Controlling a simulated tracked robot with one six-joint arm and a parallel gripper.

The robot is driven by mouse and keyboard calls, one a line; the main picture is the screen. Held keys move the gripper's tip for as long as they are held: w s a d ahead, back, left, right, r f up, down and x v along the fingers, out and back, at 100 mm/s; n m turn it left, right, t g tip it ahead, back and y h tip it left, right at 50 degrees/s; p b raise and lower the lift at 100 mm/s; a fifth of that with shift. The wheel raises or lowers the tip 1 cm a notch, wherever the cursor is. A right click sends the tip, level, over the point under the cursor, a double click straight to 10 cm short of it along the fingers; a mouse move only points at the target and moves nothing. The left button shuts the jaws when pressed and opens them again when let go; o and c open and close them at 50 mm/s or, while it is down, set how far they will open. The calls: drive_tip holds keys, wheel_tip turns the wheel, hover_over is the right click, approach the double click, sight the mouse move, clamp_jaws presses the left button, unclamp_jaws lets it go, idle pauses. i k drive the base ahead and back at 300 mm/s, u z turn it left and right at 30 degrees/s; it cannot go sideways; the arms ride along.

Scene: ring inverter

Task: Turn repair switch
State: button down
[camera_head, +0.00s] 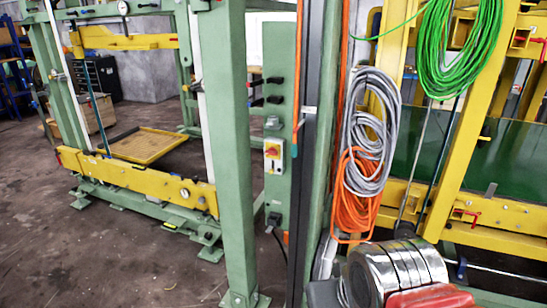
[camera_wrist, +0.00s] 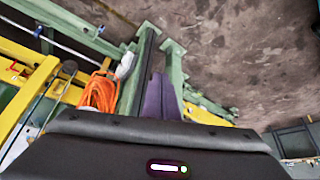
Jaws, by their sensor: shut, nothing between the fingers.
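My gripper is shut and empty. It is not seen touching the switch, which I cannot make out in the wrist view.
Green posts (camera_head: 228,130) flank the panel. A grey cable coil (camera_head: 370,120) and an orange one (camera_head: 357,200) hang right of it. A green coil (camera_head: 458,55) hangs on a yellow frame. A frame with yellow beams (camera_head: 135,180) stands left. The floor (camera_head: 100,255) at lower left is clear.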

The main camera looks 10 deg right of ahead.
sight(272, 152)
drive_tip(key=u, duration=0.05)
drive_tip(key=k, duration=0.5)
drive_tip(key=z, duration=0.85)
drive_tip(key=i, duration=1.4)
drive_tip(key=u, duration=0.15)
